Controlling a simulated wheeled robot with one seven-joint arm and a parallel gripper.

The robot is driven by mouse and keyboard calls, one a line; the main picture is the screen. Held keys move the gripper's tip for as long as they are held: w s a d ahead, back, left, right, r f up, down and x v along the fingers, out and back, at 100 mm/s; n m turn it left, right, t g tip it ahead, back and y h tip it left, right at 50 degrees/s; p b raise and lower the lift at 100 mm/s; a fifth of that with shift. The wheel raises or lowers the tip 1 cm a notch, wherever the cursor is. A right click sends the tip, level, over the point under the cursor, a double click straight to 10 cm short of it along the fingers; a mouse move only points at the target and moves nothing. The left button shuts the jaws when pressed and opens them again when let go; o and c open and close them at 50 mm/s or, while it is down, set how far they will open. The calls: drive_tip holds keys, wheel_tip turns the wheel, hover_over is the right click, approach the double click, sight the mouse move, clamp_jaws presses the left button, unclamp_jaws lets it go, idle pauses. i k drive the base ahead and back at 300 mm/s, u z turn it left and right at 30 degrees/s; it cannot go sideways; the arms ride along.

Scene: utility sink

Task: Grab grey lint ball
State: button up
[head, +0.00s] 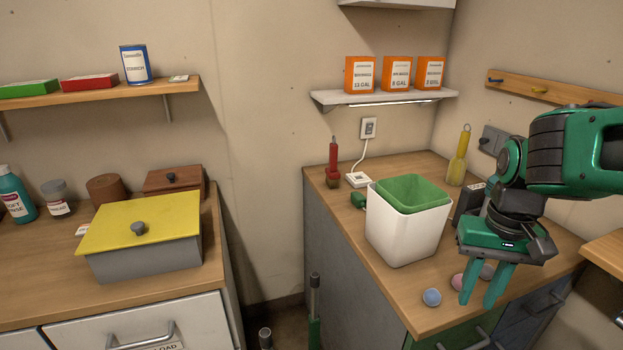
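My gripper (477,303) points down over the front of the right wooden counter, its two green fingers apart. No object shows held between them. A greyish, slightly mauve ball (487,272), which looks like the grey lint ball, shows behind the fingers and is partly hidden by them. A pink ball (456,281) lies just left of the fingers. A blue-grey ball (431,297) lies further left near the counter's front edge. I cannot tell how high the fingertips are above the counter.
A red bottle (333,160) and a yellow bottle (462,155) stand further back. The counter's front edge is close.

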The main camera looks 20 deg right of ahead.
sight(488, 271)
drive_tip(key=z, duration=0.85)
